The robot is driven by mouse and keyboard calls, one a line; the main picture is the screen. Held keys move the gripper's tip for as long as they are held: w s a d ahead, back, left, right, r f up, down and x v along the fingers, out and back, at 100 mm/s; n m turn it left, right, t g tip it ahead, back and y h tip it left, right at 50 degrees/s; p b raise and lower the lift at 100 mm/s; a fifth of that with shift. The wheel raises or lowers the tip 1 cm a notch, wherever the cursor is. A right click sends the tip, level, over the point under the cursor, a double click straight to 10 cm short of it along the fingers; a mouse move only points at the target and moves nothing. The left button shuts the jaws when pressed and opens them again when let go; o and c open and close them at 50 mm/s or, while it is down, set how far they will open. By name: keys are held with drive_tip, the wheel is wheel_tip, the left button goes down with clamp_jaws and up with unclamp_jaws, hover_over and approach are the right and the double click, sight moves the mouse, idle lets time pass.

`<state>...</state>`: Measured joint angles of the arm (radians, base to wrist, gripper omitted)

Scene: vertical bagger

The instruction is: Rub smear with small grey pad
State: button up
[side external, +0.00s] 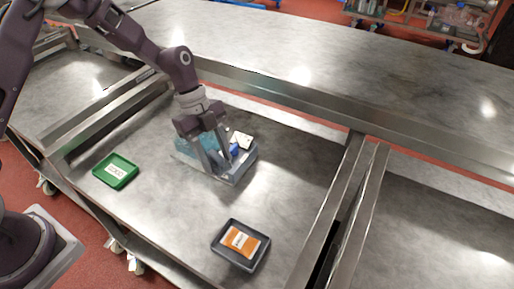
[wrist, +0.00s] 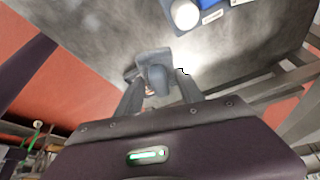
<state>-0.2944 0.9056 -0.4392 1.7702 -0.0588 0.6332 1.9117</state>
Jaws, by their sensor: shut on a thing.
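My gripper (side external: 220,168) is low over the steel table, left of the middle in the side external view. In the wrist view my gripper (wrist: 158,80) is shut on a small grey pad (wrist: 154,58), which sits between the fingertips. The pad's broad flat part shows beyond the fingers; whether it touches the surface I cannot tell. In the side external view the fingers hide the pad. I cannot make out the smear clearly in either view.
A translucent teal thing (side external: 190,146) is just left. A green tray (side external: 115,170) and a black tray (side external: 240,262) with an orange packet (side external: 241,240) stand apart.

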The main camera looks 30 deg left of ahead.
drive_tip(key=s+a+r+m+g+y, duration=0.1)
drive_tip(key=s+a+m, duration=0.25)
drive_tip(key=s, duration=0.25)
drive_tip(key=s+a+r+m+g, duration=0.1)
drive_tip(key=s+a+m, duration=0.1)
drive_tip(key=s+a, duration=0.4)
drive_tip(key=shift+s+d+f, duration=0.15)
drive_tip(key=shift+s+f, duration=0.05)
drive_tip(key=shift+f, duration=2.2)
drive_tip(key=shift+s+d+f, duration=0.1)
drive_tip(key=shift+s+f, duration=0.15)
drive_tip(key=shift+f, duration=2.1)
drive_tip(key=shift+s+d+f, duration=0.15)
drive_tip(key=shift+s+f, duration=0.05)
drive_tip(key=shift+f, duration=2.2)
drive_tip(key=shift+w+f, duration=0.2)
drive_tip(key=shift+w, duration=0.05)
drive_tip(key=shift+w+r, duration=0.5)
drive_tip(key=shift+w, duration=2.9)
drive_tip(key=shift+a, duration=1.1)
drive_tip(key=shift+s, duration=3.4)
drive_tip(key=shift+s+a, duration=0.1)
drive_tip(key=shift+s, duration=0.2)
drive_tip(key=shift+a, duration=0.75)
drive_tip(key=shift+w+a, duration=0.25)
drive_tip(key=shift+w, duration=3.4)
drive_tip(key=shift+w+r, duration=0.1)
drive_tip(key=shift+r, duration=0.2)
drive_tip(key=shift+f, duration=0.1)
wheel_tip(320, 180, up, 6)
